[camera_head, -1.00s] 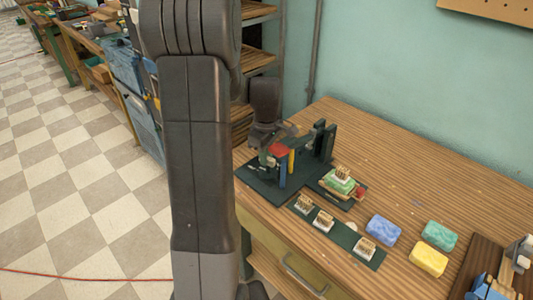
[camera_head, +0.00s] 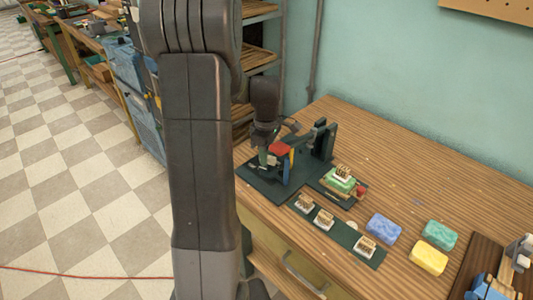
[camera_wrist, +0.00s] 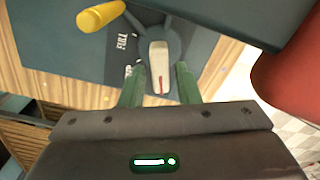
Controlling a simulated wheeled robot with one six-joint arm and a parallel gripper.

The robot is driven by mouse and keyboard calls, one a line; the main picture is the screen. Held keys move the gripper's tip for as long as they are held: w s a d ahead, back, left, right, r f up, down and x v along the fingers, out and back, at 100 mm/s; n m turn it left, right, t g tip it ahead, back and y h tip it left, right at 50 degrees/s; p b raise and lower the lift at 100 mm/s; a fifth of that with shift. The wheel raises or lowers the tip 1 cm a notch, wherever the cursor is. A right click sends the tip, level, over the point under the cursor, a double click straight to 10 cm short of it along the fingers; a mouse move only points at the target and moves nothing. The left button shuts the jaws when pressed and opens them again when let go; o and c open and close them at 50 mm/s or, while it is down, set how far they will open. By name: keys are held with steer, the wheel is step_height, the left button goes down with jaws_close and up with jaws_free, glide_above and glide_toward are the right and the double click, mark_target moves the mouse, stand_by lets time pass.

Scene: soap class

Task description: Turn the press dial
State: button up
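The press (camera_head: 323,140) stands on a dark green base (camera_head: 262,184) at the table's left end in the head view. In the wrist view, the dial (camera_wrist: 158,62) is a cream pointer knob with a red mark, on a dark plate (camera_wrist: 70,65) with partly legible white lettering. My gripper (camera_wrist: 159,84) is open, its green fingers on either side of the dial's near end, with gaps visible. I cannot tell how deep the fingertips reach. In the head view my gripper (camera_head: 263,156) points down at the base's left part, and the dial cannot be made out.
A yellow cylindrical part (camera_wrist: 101,16) and a red part (camera_wrist: 289,85) are close by in the wrist view. A green soap-like block with a stamp (camera_head: 342,180) sits right of the press. Several stamps line a dark strip (camera_head: 336,233). Blue (camera_head: 383,228), teal and yellow blocks lie farther right.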

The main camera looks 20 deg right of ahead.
steer(key=shift+o, duration=0.5)
step_height(320, 180, up, 14)
stand_by(0.3)
steer(key=shift+f, duration=0.15)
step_height(320, 180, down, 14)
steer(key=shift+r, duration=0.1)
stand_by(0.5)
